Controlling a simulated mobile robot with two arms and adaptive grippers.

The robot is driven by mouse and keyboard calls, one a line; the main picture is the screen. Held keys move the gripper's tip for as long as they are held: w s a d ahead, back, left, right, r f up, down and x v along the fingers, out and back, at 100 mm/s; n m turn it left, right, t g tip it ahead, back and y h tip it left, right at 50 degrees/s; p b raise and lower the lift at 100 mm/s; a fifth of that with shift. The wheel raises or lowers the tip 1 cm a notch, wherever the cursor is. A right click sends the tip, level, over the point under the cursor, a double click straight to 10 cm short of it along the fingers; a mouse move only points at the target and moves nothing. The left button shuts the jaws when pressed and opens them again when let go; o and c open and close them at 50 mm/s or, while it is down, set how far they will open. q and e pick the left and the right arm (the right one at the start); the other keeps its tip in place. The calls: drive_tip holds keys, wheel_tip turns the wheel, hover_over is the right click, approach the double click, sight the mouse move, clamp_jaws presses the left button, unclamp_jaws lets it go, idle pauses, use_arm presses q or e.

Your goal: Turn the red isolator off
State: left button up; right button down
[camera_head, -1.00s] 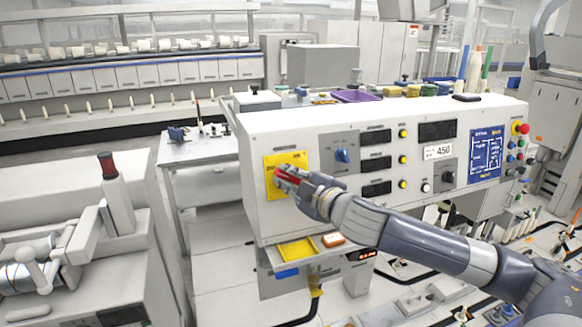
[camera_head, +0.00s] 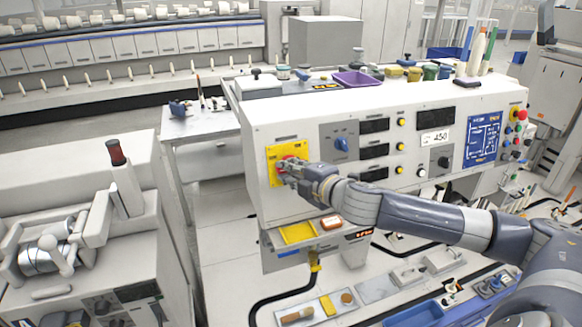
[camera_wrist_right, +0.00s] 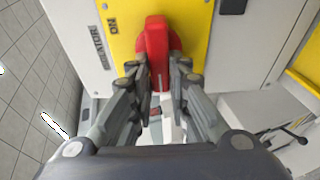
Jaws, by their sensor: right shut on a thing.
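The red isolator handle (camera_head: 291,162) sits on a yellow plate (camera_head: 273,177) at the left end of the white control panel's front. My right gripper (camera_head: 286,173) is at the handle and hides much of it in the head view. In the right wrist view the red handle (camera_wrist_right: 157,38) lies between the two fingers of my right gripper (camera_wrist_right: 159,72), which are shut on its near part. My left gripper is not in view.
A blue selector knob (camera_head: 342,144) and several yellow buttons are to the right on the white panel (camera_head: 262,125). A purple tray (camera_head: 357,78) stands on top. A yellow tray (camera_head: 298,233) is below.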

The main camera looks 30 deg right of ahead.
drive_tip(key=shift+d+r, duration=0.1)
drive_tip(key=c, duration=1.7)
unclamp_jaws()
drive_tip(key=shift+o, duration=0.9)
drive_tip(key=shift+w, duration=0.2)
drive_tip(key=shift+s, duration=0.15)
drive_tip(key=v, duration=0.7)
drive_tip(key=shift+s, duration=0.1)
